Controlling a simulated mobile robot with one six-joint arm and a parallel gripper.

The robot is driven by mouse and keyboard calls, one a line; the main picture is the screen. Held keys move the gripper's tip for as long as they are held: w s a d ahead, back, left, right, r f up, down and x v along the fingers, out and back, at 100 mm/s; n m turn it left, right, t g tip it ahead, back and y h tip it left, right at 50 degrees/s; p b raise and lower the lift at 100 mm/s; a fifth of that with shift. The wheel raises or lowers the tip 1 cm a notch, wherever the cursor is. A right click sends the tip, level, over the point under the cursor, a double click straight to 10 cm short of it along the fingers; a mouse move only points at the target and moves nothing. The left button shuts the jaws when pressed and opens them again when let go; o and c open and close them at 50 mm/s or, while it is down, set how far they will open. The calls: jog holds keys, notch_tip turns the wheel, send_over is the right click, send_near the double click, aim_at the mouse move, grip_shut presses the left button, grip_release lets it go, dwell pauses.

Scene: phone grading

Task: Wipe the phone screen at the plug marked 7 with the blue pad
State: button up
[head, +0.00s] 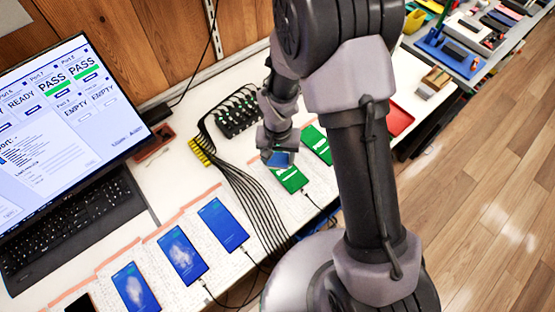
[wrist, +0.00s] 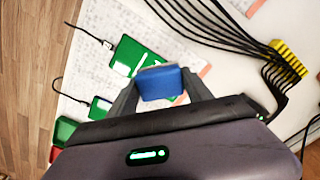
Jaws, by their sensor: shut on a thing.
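My gripper (head: 279,152) is shut on the blue pad (wrist: 161,84), which sits between its fingertips in the wrist view. The pad is over the far end of a phone with a green screen (head: 291,180); this phone also shows in the wrist view (wrist: 128,54). I cannot tell whether pad and screen touch. A second green-screened phone (head: 316,145) lies just beyond it. Nearer phones have blue screens: one looks clean (head: 222,224), and two (head: 182,256) (head: 136,290) carry pale smudges. The plug numbers are too small to read.
The monitor (head: 62,125) lists ports, with READY, PASS and EMPTY tiles. A keyboard (head: 68,228) lies before it. Black cables run from a yellow block (head: 201,152) across the white bench. A red tray (head: 399,120) is at the right, partly behind my arm.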

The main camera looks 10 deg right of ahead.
jog(key=shift+r+p, duration=0.75)
jog(key=shift+r, duration=0.55)
